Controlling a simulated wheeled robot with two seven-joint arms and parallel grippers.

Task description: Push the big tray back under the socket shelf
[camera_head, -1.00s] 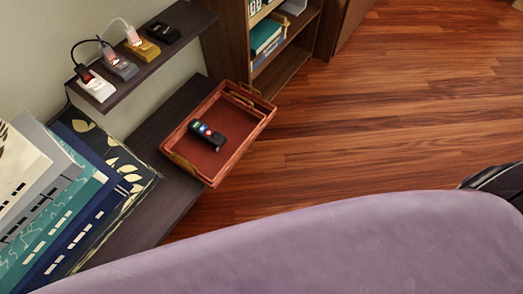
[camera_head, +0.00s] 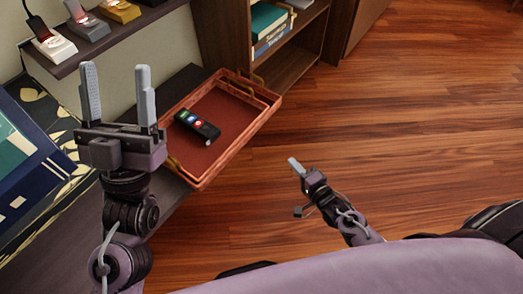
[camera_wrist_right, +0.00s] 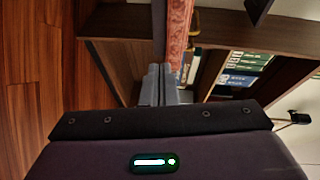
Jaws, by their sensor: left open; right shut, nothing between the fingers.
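The big tray (camera_head: 228,118), reddish with brass handles, sits on the lower dark shelf (camera_head: 188,82) in the head view, its right part jutting past the shelf's front edge. A black device with coloured buttons (camera_head: 197,124) lies in it. The socket shelf (camera_head: 125,28) is above and to the left. My left gripper (camera_head: 117,78) is open and empty, pointing up, left of the tray in the picture. My right gripper (camera_head: 294,164) is shut and empty, right of the tray and apart from it. In the right wrist view its fingers (camera_wrist_right: 159,78) are together, with a reddish tray side (camera_wrist_right: 178,35) beyond them.
Chargers, including a white one (camera_head: 50,45), stand on the socket shelf. A bookcase (camera_head: 290,60) stands behind the tray. The wooden floor (camera_head: 400,130) to the right is open.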

